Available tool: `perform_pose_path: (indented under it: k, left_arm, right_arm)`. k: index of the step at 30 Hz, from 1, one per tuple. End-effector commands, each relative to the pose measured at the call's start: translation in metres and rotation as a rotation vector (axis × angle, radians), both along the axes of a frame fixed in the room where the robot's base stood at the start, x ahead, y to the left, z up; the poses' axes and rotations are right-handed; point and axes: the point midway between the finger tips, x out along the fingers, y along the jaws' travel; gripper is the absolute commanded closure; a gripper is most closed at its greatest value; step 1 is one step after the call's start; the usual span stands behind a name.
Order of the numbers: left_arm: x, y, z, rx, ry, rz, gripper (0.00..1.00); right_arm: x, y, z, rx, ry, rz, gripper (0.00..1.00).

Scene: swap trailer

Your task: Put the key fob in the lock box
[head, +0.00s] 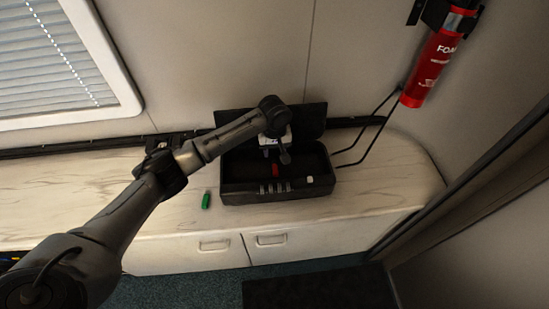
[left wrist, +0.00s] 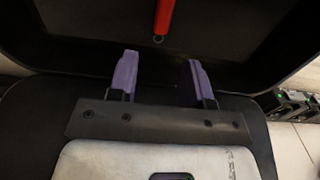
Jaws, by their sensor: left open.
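The lock box (head: 262,197) is black and stands on the counter with its lid (head: 313,120) up. A small red fob (head: 275,170) lies inside it. In the left wrist view the red fob (left wrist: 164,15) shows a small ring at its near end, beyond the fingertips. A green fob-like item (head: 206,200) lies on the counter just left of the box. My left gripper (head: 285,157) is over the open box, pointing down. Its purple-tipped fingers (left wrist: 162,78) are apart with nothing between them. The red fob is clear of them. My right gripper is not in view.
The pale counter (head: 375,185) is clear right of the box. Dark bent rods (head: 370,135) stand beside the box's right side. A red fire extinguisher (head: 434,65) hangs on the wall at upper right. Drawers (head: 205,255) are below the counter.

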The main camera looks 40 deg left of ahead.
Motion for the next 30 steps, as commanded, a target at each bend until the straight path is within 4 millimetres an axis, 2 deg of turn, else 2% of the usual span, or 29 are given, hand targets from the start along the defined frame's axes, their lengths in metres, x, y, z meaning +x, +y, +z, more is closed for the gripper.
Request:
perform_pose_path:
  k: [6, 12, 26, 30]
  left_arm:
    - [0.001, 0.000, 0.034, 0.000, -0.003, -0.001, 0.55]
    - [0.000, 0.000, 0.050, -0.001, -0.001, 0.001, 0.55]
    - [0.000, 0.000, 0.054, 0.002, -0.001, -0.005, 0.55]
    - [-0.007, -0.011, 0.045, 0.043, -0.024, -0.103, 0.55]
  right_arm:
    - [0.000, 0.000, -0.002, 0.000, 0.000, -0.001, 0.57]
    - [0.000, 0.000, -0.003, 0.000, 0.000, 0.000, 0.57]
    - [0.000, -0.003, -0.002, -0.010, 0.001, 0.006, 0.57]
    - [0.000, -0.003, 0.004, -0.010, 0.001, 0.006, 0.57]
